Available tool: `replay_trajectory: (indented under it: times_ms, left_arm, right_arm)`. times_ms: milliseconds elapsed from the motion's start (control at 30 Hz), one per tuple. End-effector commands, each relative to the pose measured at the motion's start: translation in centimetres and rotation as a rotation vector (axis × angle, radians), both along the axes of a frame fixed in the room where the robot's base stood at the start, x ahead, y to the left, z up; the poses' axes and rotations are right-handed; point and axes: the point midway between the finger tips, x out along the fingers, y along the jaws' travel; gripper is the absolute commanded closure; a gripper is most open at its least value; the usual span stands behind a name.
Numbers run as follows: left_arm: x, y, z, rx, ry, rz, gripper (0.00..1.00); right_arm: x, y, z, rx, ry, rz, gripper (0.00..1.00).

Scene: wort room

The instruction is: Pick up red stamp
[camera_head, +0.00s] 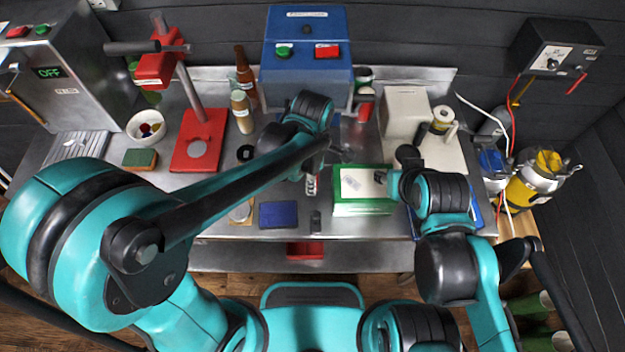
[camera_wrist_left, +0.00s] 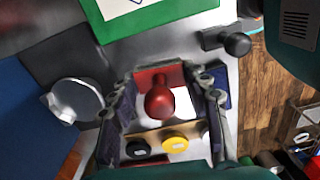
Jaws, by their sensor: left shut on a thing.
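The red stamp (camera_wrist_left: 160,101), with a rounded red knob and a red block behind it, sits between the fingers of my left gripper (camera_wrist_left: 165,105) in the left wrist view. That gripper is shut on it. In the head view my left gripper (camera_head: 338,156) is over the middle of the steel table, left of the green-and-white box (camera_head: 362,208); the arm and fingers hide most of the stamp there. My right gripper (camera_head: 384,177) is at the right side of the green-and-white box, too small to tell whether open or shut.
A blue machine (camera_head: 307,57) stands at the back. A red press (camera_head: 198,140) and white bowl (camera_head: 147,126) are at left. A blue pad (camera_head: 279,215) lies near the front edge. A small dark-handled object (camera_wrist_left: 236,43) lies beside the stamp in the left wrist view.

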Motion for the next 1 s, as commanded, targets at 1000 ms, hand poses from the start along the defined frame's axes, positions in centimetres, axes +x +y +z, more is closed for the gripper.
replay_trajectory:
  times_ms: [1000]
  left_arm:
    - [0.0, 18.0, 1.0, 0.0, 0.0, 0.001, 0.81]
  right_arm:
    - [0.0, 0.0, 2.4, 0.0, 0.0, 0.0, 0.6]
